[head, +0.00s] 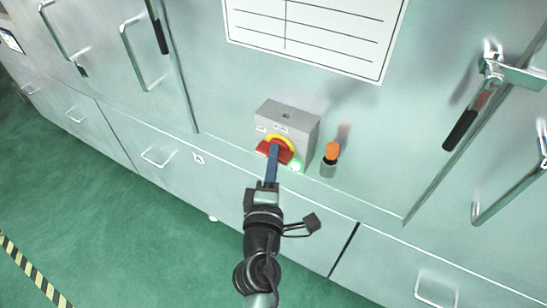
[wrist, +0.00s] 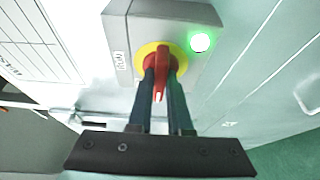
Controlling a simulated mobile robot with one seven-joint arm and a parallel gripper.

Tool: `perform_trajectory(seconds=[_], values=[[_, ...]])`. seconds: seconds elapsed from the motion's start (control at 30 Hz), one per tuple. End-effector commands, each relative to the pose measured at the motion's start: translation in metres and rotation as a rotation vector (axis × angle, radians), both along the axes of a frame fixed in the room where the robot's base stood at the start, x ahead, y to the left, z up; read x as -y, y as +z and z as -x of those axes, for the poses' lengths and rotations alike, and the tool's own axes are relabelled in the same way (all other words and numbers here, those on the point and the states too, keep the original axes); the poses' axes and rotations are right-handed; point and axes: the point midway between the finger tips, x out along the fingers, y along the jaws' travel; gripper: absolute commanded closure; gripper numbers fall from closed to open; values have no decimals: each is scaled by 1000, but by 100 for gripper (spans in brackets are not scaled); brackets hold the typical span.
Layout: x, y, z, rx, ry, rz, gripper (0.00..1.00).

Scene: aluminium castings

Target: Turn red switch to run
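The red switch (head: 286,155) sits on a yellow ring on the front of a grey box (head: 290,113) fixed to the pale green cabinet. In the wrist view the red switch (wrist: 160,80) shows its handle upright between my two dark blue fingers, with the yellow ring (wrist: 143,52) behind. A label reading RUN (wrist: 120,60) is left of the ring. My gripper (head: 273,150) is at the switch, its fingers close along both sides of the handle with no clear gap. The fingers hide part of the handle.
A green lamp (head: 296,166) glows at the box's lower right. An orange-topped knob (head: 332,153) stands just right of the box. A lever with a black grip (head: 460,130) is farther right. Drawer handles line the cabinet's lower front; the green floor (head: 120,220) is clear.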

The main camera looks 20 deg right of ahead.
Motion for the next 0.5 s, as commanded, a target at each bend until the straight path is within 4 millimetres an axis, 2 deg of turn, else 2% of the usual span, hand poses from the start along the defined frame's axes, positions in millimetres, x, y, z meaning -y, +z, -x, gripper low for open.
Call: perform_trajectory(seconds=[0.5], values=[[0,-4,0,25,0,-18,100]])
